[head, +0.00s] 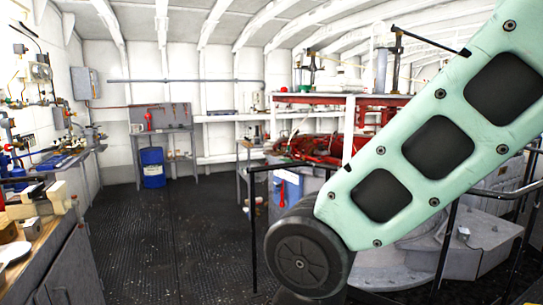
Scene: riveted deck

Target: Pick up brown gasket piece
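I cannot make out a brown gasket piece for certain in the head view. A small brown piece (7,230) lies on the workbench at the far left edge, partly cut off by the frame, and I cannot tell what it is. My mint-green arm link crosses the right side, ending in a dark round joint at the lower middle. My gripper is not in view. The arm hides part of the machinery behind it.
A wooden-topped workbench (32,246) with a vise (38,202) runs along the left. A blue drum (153,168) stands at the back by a grey table. Black railings (252,225) and red machinery (310,148) lie to the right. The dark deck (180,235) in the middle is clear.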

